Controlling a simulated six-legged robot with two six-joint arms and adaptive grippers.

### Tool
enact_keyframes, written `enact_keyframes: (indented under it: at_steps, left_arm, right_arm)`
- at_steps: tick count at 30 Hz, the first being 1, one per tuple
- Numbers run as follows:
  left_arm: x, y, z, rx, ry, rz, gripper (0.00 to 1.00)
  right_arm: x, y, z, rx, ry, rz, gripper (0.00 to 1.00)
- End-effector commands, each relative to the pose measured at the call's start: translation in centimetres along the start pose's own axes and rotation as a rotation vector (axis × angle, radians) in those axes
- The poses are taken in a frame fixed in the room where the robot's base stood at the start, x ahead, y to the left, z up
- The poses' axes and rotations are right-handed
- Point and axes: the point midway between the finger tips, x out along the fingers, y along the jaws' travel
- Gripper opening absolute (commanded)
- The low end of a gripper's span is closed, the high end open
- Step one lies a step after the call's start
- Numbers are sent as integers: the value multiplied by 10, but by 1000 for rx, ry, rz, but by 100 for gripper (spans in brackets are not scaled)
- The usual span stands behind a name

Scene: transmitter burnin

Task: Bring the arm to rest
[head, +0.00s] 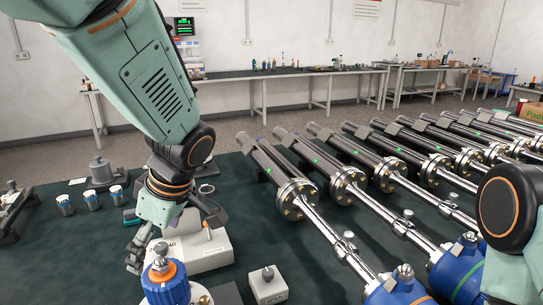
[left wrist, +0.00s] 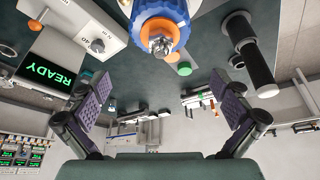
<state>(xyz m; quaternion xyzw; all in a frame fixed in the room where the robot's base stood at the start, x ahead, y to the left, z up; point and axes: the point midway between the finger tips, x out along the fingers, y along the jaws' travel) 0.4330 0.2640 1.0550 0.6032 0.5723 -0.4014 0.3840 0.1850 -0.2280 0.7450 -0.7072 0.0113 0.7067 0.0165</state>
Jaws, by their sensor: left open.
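My left arm reaches down from the upper left in the head view. Its gripper (head: 165,238) is open and empty, just above and behind a blue cylindrical fitting with an orange ring (head: 167,281). In the left wrist view the two padded fingers (left wrist: 160,90) are spread wide with nothing between them. The blue and orange fitting also shows there (left wrist: 159,28), beyond the fingertips and apart from them. At the right edge of the head view a dark round joint of my right arm shows. My right gripper is not visible.
A white box with a lever (head: 205,246) and a small grey box with a knob (head: 268,285) stand close by on the dark green mat (head: 240,215). Several long metal tubes (head: 340,187) fill the right. A green READY display (left wrist: 48,68) shows in the wrist view.

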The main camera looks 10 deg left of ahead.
Motion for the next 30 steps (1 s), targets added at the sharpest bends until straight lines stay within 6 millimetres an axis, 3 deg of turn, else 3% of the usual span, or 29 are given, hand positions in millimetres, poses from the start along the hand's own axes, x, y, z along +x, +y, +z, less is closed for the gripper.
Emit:
enact_keyframes:
  at_steps: [18,30]
  left_arm:
    - [90,-2,37,7,-1,-4,100]
    - [88,-2,36,120,-1,46,100]
  right_arm:
    - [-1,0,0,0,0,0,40]
    - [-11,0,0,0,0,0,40]
